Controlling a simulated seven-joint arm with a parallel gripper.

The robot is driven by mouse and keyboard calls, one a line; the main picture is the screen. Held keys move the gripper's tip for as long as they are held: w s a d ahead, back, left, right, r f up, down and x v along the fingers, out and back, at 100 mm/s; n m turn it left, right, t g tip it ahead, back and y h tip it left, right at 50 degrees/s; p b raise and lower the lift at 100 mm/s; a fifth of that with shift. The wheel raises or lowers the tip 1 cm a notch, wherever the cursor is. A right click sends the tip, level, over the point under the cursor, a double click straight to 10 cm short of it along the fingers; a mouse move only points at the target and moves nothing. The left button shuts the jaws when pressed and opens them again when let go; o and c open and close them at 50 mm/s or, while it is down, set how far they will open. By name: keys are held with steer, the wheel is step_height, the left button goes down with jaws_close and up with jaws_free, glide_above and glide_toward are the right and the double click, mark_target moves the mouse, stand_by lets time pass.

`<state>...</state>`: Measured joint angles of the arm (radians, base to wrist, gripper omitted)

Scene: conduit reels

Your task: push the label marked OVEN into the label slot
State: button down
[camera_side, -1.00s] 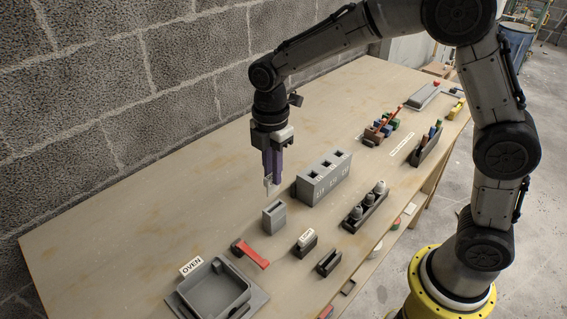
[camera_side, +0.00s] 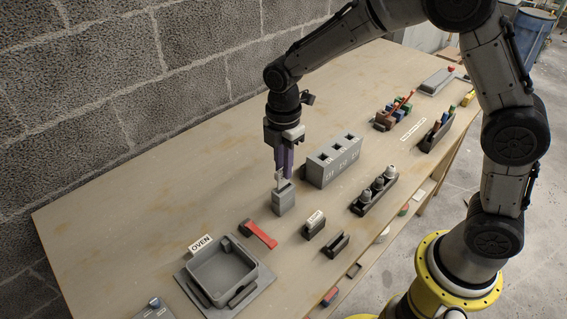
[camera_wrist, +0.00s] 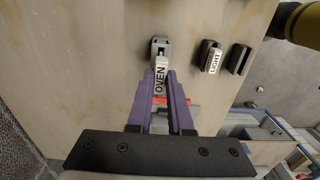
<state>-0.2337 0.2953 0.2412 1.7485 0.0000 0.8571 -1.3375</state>
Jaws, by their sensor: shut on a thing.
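My gripper (camera_side: 284,172) has purple fingers, shut on a white label. In the wrist view, the label (camera_wrist: 160,80) reads OVEN and sits between the fingertips (camera_wrist: 161,76). The grey block with the label slot (camera_side: 284,202) stands upright on the bench, directly under my gripper. It also shows in the wrist view (camera_wrist: 160,45). The label's lower end is at the block's top. I cannot tell how far it is in the slot. The fingers hide part of the label in the side view.
A grey tray (camera_side: 200,287) with an OVEN sign (camera_side: 201,244) is at front left. A red-handled tool (camera_side: 262,236) lies near the block. A black holder with another label (camera_side: 314,226) and an empty-looking black holder (camera_side: 336,245) stand right. A grey three-opening box (camera_side: 334,165) is behind.

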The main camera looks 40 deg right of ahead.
steer(key=shift+f, duration=1.9)
stand_by(1.8)
steer(key=c, duration=0.5)
jaws_free()
steer(key=shift+r, duration=3.5)
